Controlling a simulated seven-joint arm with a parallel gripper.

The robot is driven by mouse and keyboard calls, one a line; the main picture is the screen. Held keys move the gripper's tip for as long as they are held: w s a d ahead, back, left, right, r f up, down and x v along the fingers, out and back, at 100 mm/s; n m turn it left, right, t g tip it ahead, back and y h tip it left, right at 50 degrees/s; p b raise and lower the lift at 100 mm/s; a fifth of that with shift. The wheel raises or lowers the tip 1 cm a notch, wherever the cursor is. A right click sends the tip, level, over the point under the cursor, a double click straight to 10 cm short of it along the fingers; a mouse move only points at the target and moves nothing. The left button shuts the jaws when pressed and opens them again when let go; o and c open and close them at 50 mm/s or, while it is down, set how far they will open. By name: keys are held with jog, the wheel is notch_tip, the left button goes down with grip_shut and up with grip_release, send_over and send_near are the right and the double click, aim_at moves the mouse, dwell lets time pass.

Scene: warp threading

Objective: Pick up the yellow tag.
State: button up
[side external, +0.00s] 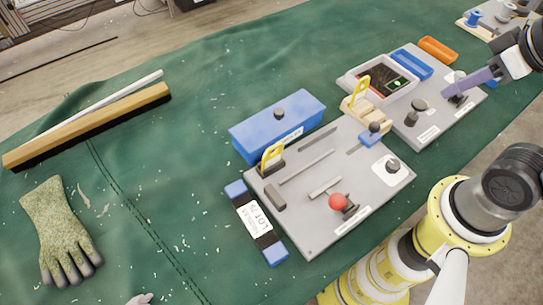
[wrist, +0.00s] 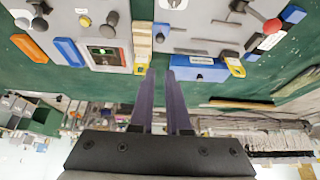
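Two yellow tags show. One yellow tag (side external: 272,156) stands in a dark holder at the left corner of the near grey board. The other yellow tag (side external: 358,91) stands at a stepped wooden block (side external: 362,110) at that board's far corner. In the wrist view, one tag (wrist: 140,68) is by the wooden block and the other (wrist: 237,70) is farther right. My gripper (side external: 447,93) is over the far grey board, right of both tags. In the wrist view, its two purple fingers (wrist: 159,71) are apart with nothing between them.
The near board (side external: 308,240) carries rails, a red-ball lever (side external: 338,202) and knobs. A blue box (side external: 277,125) stands behind it. The far board (side external: 470,105) holds a screen, blue and orange bars and knobs. A glove (side external: 60,230) and a brush (side external: 90,125) lie left on open green cloth.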

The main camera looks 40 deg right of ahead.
jog(key=o, duration=0.4)
